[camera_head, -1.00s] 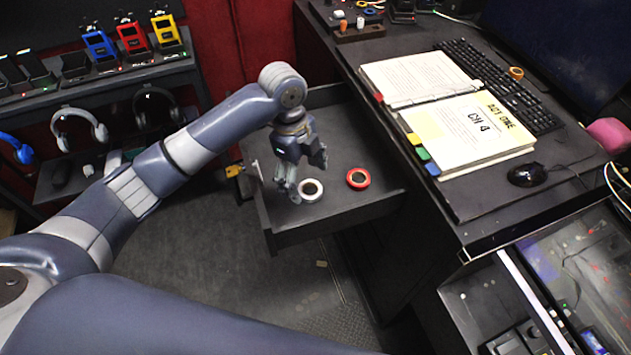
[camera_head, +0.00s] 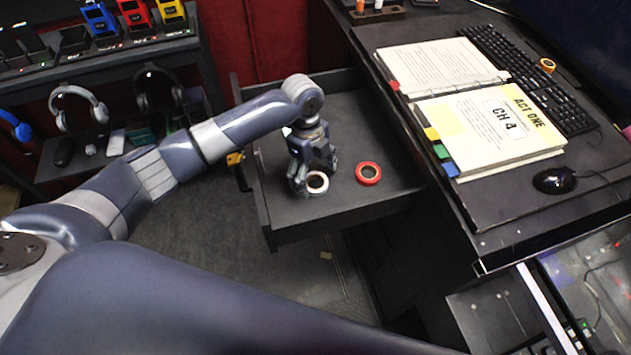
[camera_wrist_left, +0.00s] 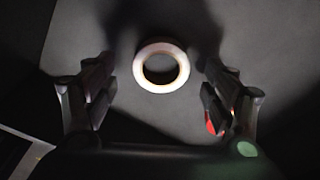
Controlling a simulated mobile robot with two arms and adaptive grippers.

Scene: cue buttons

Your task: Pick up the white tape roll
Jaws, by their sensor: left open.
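The white tape roll (camera_head: 317,183) lies flat in the open dark drawer (camera_head: 290,234). My left gripper (camera_head: 312,182) is low over the drawer at the roll, and its fingers partly hide the roll's far side in the head view. In the left wrist view the roll (camera_wrist_left: 161,67) lies between and a little beyond the open fingertips of the gripper (camera_wrist_left: 155,80), with a gap on each side. The red tape roll (camera_head: 368,173) lies to the right of the white one. A bit of red shows behind the right finger in the wrist view. My right gripper is not seen.
The drawer's front panel (camera_head: 262,208) and side walls stand around the rolls. The desk with an open binder (camera_head: 490,140), keyboard (camera_head: 530,80) and mouse (camera_head: 554,180) is at the right. A shelf with headphones (camera_head: 78,108) is at the left.

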